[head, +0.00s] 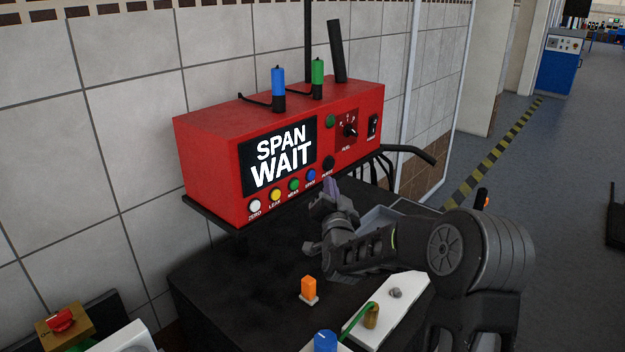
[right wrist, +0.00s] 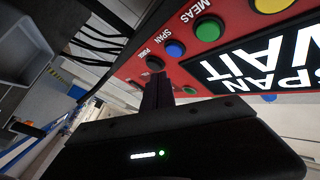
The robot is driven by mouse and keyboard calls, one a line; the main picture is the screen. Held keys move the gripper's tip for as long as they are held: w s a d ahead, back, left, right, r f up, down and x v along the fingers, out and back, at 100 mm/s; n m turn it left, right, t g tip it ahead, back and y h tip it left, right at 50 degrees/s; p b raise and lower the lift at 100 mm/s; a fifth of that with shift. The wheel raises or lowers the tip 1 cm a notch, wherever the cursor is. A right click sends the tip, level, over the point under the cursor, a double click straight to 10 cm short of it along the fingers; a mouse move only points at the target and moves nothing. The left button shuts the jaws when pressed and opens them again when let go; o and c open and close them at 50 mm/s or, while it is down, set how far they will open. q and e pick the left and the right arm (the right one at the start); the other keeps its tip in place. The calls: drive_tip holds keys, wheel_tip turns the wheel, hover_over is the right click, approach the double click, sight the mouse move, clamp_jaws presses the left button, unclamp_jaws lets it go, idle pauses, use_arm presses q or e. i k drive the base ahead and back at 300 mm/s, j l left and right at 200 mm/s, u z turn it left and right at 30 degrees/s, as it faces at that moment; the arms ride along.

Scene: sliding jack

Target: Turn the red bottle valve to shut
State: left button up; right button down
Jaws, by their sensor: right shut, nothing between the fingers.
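A red knob (head: 62,319) sits on a brass-yellow block at the bottom left of the head view. I cannot tell whether it is the bottle valve or which way it is set. My right gripper (head: 329,190) is shut and empty, well away from that knob, in front of the lower right of the red analyser (head: 225,160). In the right wrist view its closed fingers (right wrist: 157,88) point at the panel by the black PURGE button (right wrist: 155,63). Contact is unclear. The analyser screen (head: 278,155) reads SPAN WAIT. My left gripper is out of view.
A blue knob (head: 325,341), a brass fitting with a green hose (head: 371,315) and an orange block (head: 308,288) are at the front. Blue (head: 278,80) and green (head: 318,72) cylinders stand on the analyser. The tiled wall is behind; dark cables hang at its right.

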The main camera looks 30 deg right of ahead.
sight(61, 322)
drive_tip(key=k+j, duration=1.1)
drive_tip(key=k, duration=0.2)
